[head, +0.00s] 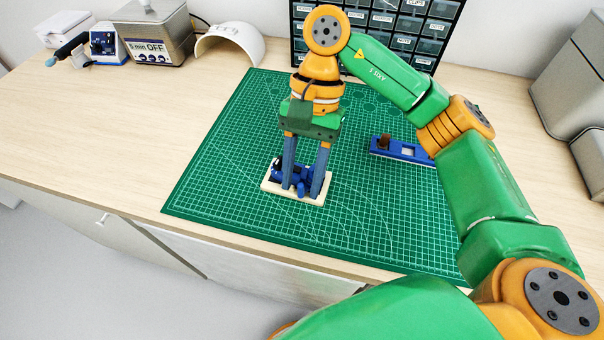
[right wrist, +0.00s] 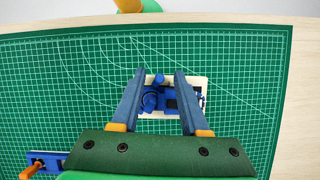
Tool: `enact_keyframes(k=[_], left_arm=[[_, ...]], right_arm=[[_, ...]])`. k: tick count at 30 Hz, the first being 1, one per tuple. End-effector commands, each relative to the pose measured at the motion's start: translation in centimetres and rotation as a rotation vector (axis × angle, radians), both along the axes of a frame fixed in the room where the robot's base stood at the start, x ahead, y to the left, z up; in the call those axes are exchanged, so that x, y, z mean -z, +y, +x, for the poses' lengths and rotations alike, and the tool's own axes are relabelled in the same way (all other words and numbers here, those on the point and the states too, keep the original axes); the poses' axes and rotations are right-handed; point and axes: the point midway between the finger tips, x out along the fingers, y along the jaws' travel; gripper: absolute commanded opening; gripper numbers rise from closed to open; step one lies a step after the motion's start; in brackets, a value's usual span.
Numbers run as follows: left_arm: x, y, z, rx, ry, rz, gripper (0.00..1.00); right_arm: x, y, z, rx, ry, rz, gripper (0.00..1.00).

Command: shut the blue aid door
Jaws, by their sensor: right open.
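The blue aid (head: 288,173) lies in a cream tray (head: 311,200) on the green cutting mat. It also shows in the right wrist view (right wrist: 153,98), between the fingers, in its cream tray (right wrist: 201,84). Its door is too small and too covered by the fingers for me to tell how it stands. My right gripper (head: 302,190) points down over the tray with its blue fingers apart, one on each side of the aid. In the right wrist view my right gripper (right wrist: 164,74) is open, with nothing clearly held. My left gripper is not in view.
A blue holder (head: 402,150) with a brown knob lies on the mat (head: 225,160) to the right. A drawer cabinet (head: 420,28) stands at the back. A white curved shell (head: 236,38) and a metal box (head: 158,35) stand back left. The mat left of the tray is clear.

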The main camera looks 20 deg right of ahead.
Motion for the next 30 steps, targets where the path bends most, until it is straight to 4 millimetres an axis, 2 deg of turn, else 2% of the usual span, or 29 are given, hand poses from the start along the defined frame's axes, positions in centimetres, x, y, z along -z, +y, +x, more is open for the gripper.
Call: enact_keyframes(k=[4, 9, 14, 18, 26, 27, 30], left_arm=[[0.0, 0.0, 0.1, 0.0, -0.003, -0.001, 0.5], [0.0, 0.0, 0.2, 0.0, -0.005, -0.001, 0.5], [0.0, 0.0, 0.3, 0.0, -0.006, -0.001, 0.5], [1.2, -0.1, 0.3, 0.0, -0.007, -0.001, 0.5], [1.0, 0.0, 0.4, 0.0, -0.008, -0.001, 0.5], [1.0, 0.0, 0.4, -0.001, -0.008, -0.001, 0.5], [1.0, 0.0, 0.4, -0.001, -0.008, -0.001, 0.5]], right_arm=[[0.0, 0.0, 0.0, 0.0, -0.001, 0.001, 0.45], [0.0, 0.0, 0.0, 0.0, -0.001, 0.0, 0.0], [-0.1, 0.0, 0.0, 0.0, -0.001, 0.0, 0.0], [0.4, 0.1, 0.5, 0.086, -0.005, 0.0, 0.0], [0.0, 0.2, 0.6, 0.116, -0.002, -0.001, 0.0], [0.0, 0.2, 0.6, 0.115, -0.002, -0.001, 0.19], [0.0, 0.2, 0.6, 0.115, -0.002, -0.001, 0.45]])
